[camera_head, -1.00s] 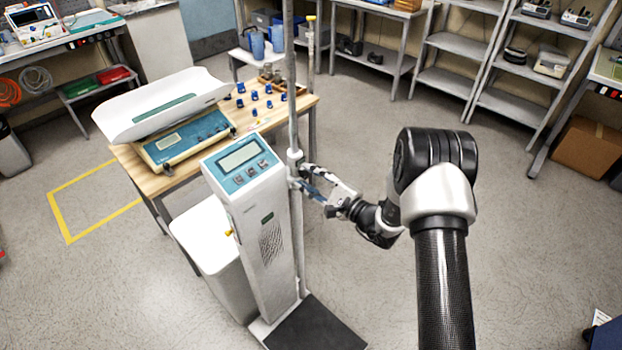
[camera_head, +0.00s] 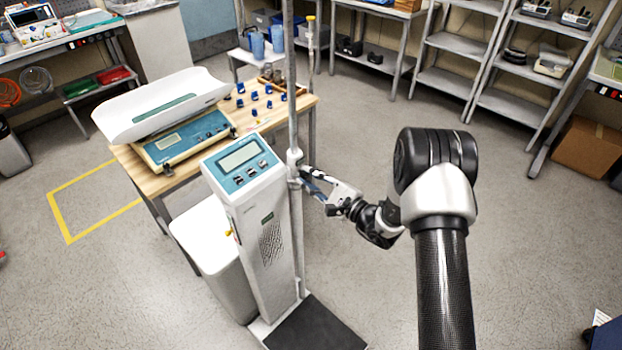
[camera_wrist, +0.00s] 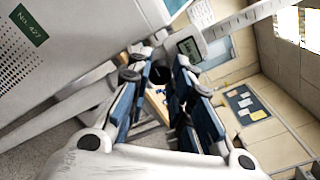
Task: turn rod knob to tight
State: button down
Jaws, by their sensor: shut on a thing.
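The upright metal rod (camera_head: 293,100) rises behind the white column scale (camera_head: 262,225). A pale collar (camera_head: 294,158) sits on the rod beside the scale's display head. My gripper (camera_head: 308,178) reaches in from the right, just below the collar. In the wrist view my gripper (camera_wrist: 163,80) has its two blue-padded fingers on either side of a small dark knob (camera_wrist: 160,76), shut on it. The fingers hide much of the knob, and its mark or angle cannot be read. In the head view the knob is hidden by the fingers.
A wooden table (camera_head: 170,190) behind the scale holds a baby scale (camera_head: 160,105) and several small blue weights. A dark platform (camera_head: 315,325) lies at the column's foot. Shelves (camera_head: 455,50) stand at the back.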

jog(key=m, duration=0.8)
jog(key=m+p, duration=0.1)
jog(key=m, duration=0.4)
jog(key=shift+r, duration=0.1)
jog(key=shift+m+p, duration=0.55)
jog(key=shift+m, duration=1.45)
jog(key=c, duration=1.4)
grip_release()
